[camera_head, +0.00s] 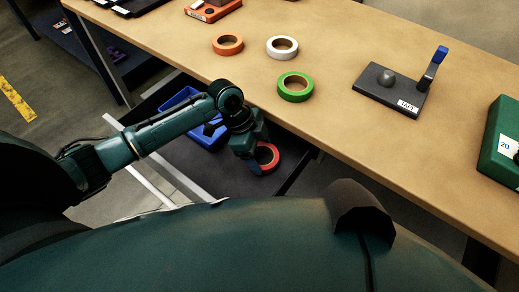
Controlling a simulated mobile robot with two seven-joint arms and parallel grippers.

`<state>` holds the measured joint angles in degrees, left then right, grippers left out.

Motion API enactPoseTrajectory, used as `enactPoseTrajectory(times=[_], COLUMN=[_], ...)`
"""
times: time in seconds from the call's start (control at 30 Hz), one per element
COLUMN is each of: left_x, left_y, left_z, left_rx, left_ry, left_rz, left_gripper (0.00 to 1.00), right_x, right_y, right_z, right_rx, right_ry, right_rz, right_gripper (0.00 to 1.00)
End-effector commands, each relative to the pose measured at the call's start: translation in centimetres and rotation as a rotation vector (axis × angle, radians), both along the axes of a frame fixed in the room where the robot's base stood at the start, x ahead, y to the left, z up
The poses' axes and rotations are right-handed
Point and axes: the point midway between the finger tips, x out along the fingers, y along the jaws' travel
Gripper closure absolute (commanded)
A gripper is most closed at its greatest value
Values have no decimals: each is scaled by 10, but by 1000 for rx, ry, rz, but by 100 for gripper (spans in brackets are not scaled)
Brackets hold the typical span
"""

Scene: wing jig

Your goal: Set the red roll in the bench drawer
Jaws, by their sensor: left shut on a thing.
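The red roll (268,153) is at the tip of my left gripper (258,163), below the table's front edge. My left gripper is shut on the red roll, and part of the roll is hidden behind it. The roll appears over the dark floor of the open bench drawer (190,158), which lies under the bench. I cannot tell whether the roll touches the drawer floor. My right gripper is not in view.
On the bench top (330,110) lie an orange roll (227,45), a white roll (282,48) and a green roll (295,87). A grey toggle fixture (390,90) and a green case (499,140) are to the right.

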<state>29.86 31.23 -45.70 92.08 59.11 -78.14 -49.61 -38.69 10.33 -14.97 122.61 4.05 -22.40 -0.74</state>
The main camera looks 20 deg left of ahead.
Motion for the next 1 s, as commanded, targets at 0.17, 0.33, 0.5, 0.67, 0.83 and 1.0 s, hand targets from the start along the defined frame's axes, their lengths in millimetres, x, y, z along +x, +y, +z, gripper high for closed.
enactPoseTrajectory(times=[0.17,0.33,0.5,0.67,0.83,1.0], left_x=[0,0,0,1,1,0], left_y=[0,0,0,5,18,32], left_z=[-3,-2,-2,11,43,77], left_rx=[0,0,0,0,0,0], left_ry=[1,1,0,-3,-5,-4], left_rz=[0,0,0,0,1,0], left_gripper=[48,16,16,16,16,16], right_x=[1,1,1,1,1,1], right_y=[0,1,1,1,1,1], right_z=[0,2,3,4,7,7], right_rx=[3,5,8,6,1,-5], right_ry=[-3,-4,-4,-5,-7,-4], right_rz=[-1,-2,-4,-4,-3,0], right_gripper=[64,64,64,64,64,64])
